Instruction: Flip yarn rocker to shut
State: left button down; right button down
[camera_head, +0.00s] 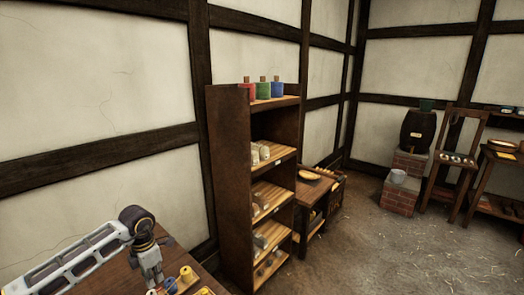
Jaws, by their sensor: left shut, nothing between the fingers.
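My left arm comes in from the lower left, and my left gripper (153,282) points down over a dark wooden bench (180,244) at the bottom edge. The gripper is shut with nothing held. Just right of it on the bench are a small blue piece (170,286) and a yellow knob-like piece (187,274). I cannot make out a yarn rocker among these small parts, nor whether the fingertips touch anything. My right gripper is out of view.
A tall wooden shelf (231,190) with red, green and blue pots on top stands beyond the bench. A low wooden table (314,190) stands behind it. A dark barrel (417,130) rests on bricks at the back.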

pick_arm(q)
jog(key=shift+f+b, duration=0.55)
jog(key=shift+f, duration=0.25)
dwell(0.5)
jog(key=shift+r, duration=0.15)
notch_tip(320, 180, up, 8)
jog(key=p, duration=0.4)
dwell(1.0)
jog(key=shift+s+f, duration=0.15)
jog(key=shift+f, duration=0.05)
dwell(0.3)
